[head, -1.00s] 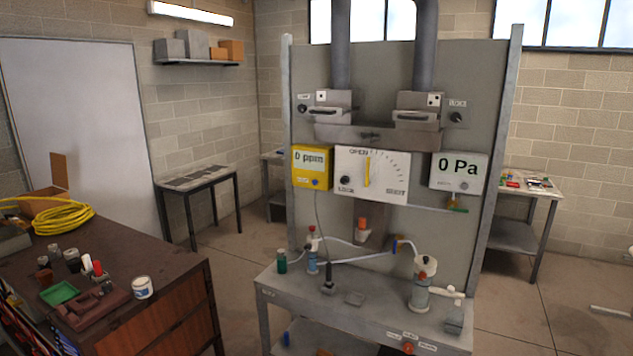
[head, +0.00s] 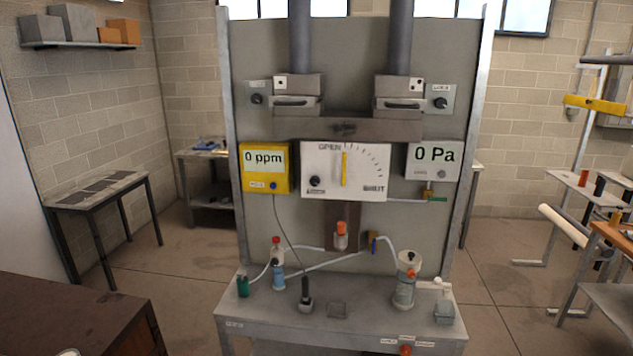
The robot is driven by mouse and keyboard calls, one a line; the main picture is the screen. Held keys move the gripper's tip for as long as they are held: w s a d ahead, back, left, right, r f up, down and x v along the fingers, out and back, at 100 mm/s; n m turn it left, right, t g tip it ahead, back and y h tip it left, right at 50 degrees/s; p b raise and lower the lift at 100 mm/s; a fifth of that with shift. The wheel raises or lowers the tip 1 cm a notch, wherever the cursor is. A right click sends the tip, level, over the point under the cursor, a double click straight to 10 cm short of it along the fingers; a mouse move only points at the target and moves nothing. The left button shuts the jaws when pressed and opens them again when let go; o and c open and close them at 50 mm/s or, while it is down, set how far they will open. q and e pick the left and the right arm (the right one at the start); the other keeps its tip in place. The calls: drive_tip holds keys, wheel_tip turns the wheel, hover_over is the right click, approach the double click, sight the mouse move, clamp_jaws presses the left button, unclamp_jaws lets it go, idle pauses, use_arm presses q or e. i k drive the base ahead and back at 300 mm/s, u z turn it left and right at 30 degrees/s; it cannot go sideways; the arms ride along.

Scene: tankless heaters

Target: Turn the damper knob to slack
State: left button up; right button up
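A white damper plate (head: 372,188) is fixed on the grey upright panel, marked OPEN at the top and SHUT at the lower right. Its yellow pointer (head: 344,170) stands upright towards OPEN. A black knob (head: 314,181) sits at the plate's lower left, above a small label that I cannot read clearly. I cannot tell which way the knob is turned. Two more black knobs, one at the upper left (head: 257,99) and one at the upper right (head: 441,103), sit on small labelled plates. Neither of my grippers is in view.
A yellow meter (head: 265,167) reads 0 ppm and a white gauge (head: 433,160) reads 0 Pa. The grey bench (head: 340,328) below the panel holds bottles and tubing. A brown cabinet (head: 85,320) stands at the lower left. Floor shows on both sides.

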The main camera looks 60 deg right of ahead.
sight(315, 181)
drive_tip(key=z, duration=0.55)
drive_tip(key=i, duration=0.75)
drive_tip(key=z, duration=0.85)
